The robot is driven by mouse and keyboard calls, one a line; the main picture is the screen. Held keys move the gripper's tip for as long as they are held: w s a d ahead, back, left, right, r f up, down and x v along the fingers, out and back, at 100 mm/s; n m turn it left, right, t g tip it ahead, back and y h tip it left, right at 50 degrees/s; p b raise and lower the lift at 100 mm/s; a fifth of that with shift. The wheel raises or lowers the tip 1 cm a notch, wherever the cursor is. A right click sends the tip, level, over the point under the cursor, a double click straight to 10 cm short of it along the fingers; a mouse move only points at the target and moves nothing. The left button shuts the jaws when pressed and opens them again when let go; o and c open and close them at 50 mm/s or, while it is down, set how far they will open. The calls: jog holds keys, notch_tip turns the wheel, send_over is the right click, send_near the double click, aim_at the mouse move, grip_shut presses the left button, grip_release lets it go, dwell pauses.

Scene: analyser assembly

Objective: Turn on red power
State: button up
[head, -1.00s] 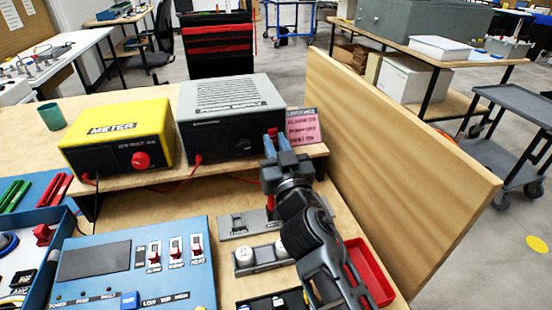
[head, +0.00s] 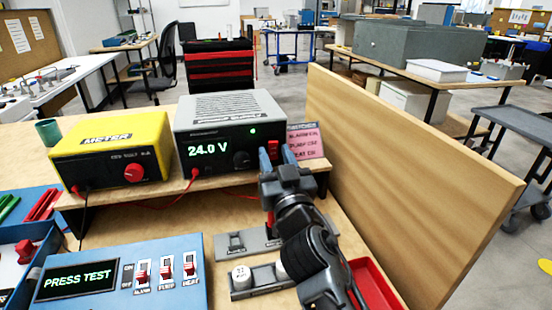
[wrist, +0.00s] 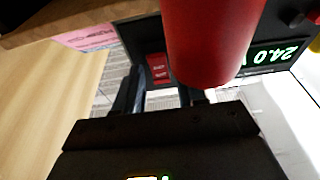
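The grey power supply (head: 225,130) stands on the bench shelf, its display lit with 24.0 V and a green light on. Its red power switch (head: 273,149) is at the right of the front face, partly behind my gripper (head: 274,160). The gripper's fingers are apart, close in front of the switch. In the wrist view the red switch (wrist: 157,68) shows beyond the gap between the fingers (wrist: 163,92); contact cannot be told. A large red cylinder (wrist: 210,40) hides part of that view; I cannot tell what it is.
The yellow meter (head: 112,145) stands left of the supply. The blue panel (head: 120,280) reads PRESS TEST and has several red switches. A pink note (head: 305,142) and wooden partition (head: 410,170) are to the right. A red tray (head: 375,285) lies below.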

aim_at(272, 128)
jog(key=shift+o, duration=0.5)
jog(key=shift+r+p, duration=0.3)
jog(key=shift+r, duration=0.15)
notch_tip(272, 128, up, 3)
jog(key=shift+r+p, duration=0.1)
jog(key=shift+p, duration=0.7)
jog(key=s+d+r+p, duration=0.1)
jog(key=d+r+p, duration=0.1)
jog(key=d, duration=0.3)
jog(key=s+d+r+p, duration=0.2)
jog(key=d+r+p, duration=0.1)
jog(key=d, duration=0.3)
jog(key=shift+s+r, duration=0.25)
jog(key=shift+r, duration=0.65)
